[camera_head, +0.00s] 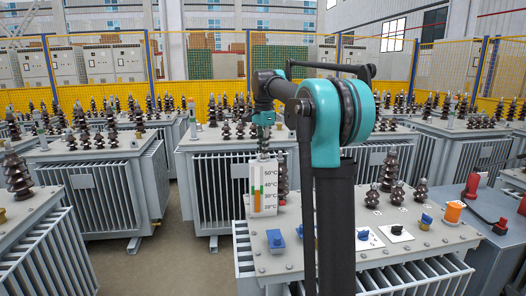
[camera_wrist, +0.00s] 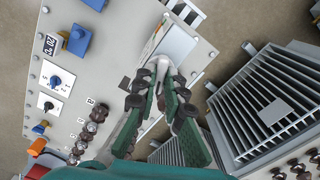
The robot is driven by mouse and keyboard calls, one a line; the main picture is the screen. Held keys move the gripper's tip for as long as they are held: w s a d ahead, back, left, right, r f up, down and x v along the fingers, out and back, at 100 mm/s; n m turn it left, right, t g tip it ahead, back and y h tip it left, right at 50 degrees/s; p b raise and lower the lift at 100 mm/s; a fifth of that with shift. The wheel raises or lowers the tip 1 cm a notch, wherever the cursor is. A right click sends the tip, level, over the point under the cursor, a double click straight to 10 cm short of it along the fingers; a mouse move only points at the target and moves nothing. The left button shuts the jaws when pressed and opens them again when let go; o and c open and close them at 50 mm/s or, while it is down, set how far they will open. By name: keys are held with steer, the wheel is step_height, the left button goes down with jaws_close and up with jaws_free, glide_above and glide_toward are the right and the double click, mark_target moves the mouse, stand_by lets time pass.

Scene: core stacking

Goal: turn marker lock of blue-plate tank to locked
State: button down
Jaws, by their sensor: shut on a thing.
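My gripper (camera_head: 263,148) is at the top of a white temperature gauge (camera_head: 263,190) on the near grey tank (camera_head: 335,262). In the wrist view its green fingers (camera_wrist: 160,68) converge and are shut on a pale piece (camera_wrist: 158,48) at the gauge's top; the exact grip is partly hidden. On the tank's lid stand a blue block (camera_head: 275,239), a blue knob on a white plate (camera_head: 364,236) and a black knob on a white plate (camera_head: 397,231). I cannot tell which part is the marker lock, nor see a lettered lock position.
Brown ribbed bushings (camera_head: 389,172) stand on the lid, close beside my fingers in the wrist view. An orange part (camera_head: 453,211) and a red handle (camera_head: 471,187) are at the right. Other finned tanks (camera_head: 100,185) stand around; a floor aisle (camera_head: 195,240) lies left.

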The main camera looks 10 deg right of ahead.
steer(key=shift+m, duration=2.3)
steer(key=c, duration=1.6)
jaws_free()
step_height(320, 180, up, 12)
